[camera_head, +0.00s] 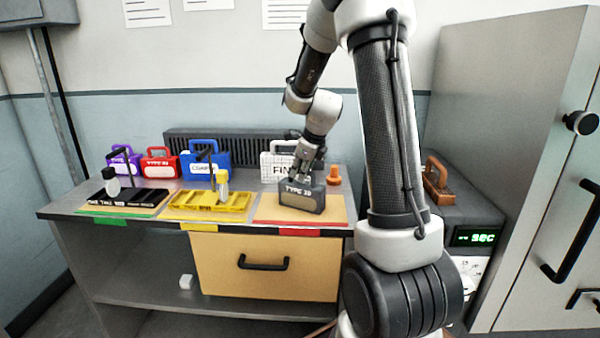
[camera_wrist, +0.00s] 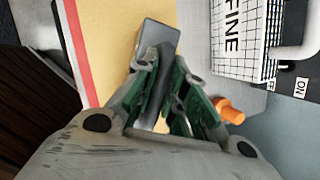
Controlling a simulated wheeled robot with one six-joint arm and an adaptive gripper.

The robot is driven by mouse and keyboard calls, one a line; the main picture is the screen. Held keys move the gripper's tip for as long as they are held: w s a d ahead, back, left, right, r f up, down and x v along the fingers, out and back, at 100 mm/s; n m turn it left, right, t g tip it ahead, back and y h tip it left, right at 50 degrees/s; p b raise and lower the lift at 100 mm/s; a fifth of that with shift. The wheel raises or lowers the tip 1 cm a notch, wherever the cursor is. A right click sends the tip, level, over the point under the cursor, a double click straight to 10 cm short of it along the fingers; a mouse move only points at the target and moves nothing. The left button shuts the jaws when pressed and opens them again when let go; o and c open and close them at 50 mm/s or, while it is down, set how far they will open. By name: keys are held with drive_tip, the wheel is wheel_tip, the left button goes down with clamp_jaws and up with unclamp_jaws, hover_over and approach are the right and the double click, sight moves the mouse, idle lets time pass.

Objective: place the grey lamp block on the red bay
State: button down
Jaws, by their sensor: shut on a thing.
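The grey lamp block (camera_head: 301,197), marked "TYPE 39", is upright over the tan panel of the red bay (camera_head: 335,211), which has a red strip along its front edge. I cannot tell whether its base touches the panel. My gripper (camera_head: 300,177) points down from above and is shut on the top of the block. In the wrist view, my gripper (camera_wrist: 166,88) has green-padded fingers around a dark handle-like part, and the grey block (camera_wrist: 160,36) shows beyond them over the tan panel (camera_wrist: 104,30). The fingers hide part of the block.
A white "FINE" case (camera_head: 277,165) stands behind the red bay, with an orange knob-like piece (camera_head: 333,175) to its right. The yellow bay (camera_head: 207,207) and green bay (camera_head: 120,200) hold other modules at left. Blue, red and purple cases stand behind them.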

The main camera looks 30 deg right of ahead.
drive_tip(key=c, duration=1.5)
unclamp_jaws()
drive_tip(key=shift+f, duration=0.1)
drive_tip(key=a+v, duration=0.1)
drive_tip(key=v, duration=1)
drive_tip(key=s+a+r+n, duration=0.3)
drive_tip(key=s+n, duration=0.3)
drive_tip(key=s+a+r+n, duration=0.2)
drive_tip(key=s+n, duration=0.4)
drive_tip(key=s+a+n, duration=0.1)
drive_tip(key=s+n, duration=0.4)
drive_tip(key=s+a+f+n, duration=0.1)
drive_tip(key=s+n, duration=0.4)
drive_tip(key=n, duration=0.1)
drive_tip(key=s+a+n, duration=0.1)
drive_tip(key=s+n, duration=0.4)
drive_tip(key=shift+f+n+g+h, duration=0.3)
drive_tip(key=shift+n+g+h, duration=0.1)
